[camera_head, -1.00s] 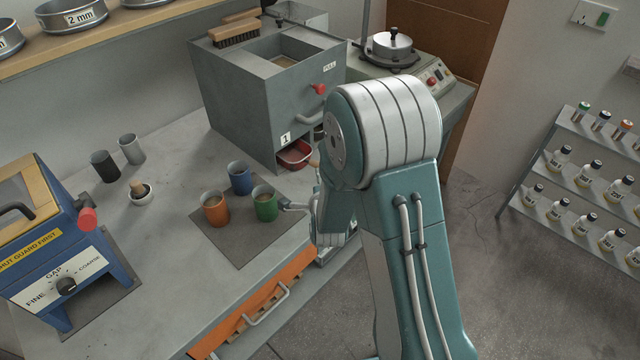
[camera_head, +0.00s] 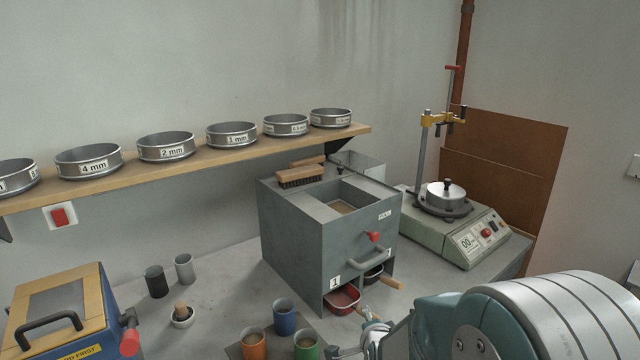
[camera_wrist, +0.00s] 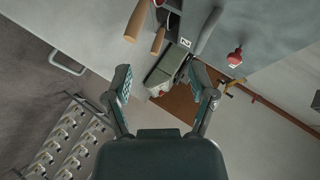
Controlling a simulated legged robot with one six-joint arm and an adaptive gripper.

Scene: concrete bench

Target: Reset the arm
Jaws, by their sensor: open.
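My arm (camera_head: 545,320) is folded at the lower right in the head view, its big joint close to the camera. My gripper shows in the wrist view (camera_wrist: 160,85) with its two fingers spread wide and nothing between them. In the head view only part of the gripper end shows, low beside the cups, partly cut off by the frame. The gripper is apart from the grey box (camera_head: 290,225) and its handles.
Orange (camera_head: 254,345), blue (camera_head: 285,316) and green (camera_head: 306,346) cups stand on a dark mat left of the gripper. Red (camera_head: 341,300) and black (camera_head: 373,275) pans sit in the grey box. A sieve shaker (camera_head: 470,245) stands at right. Sieves line the shelf (camera_head: 215,158).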

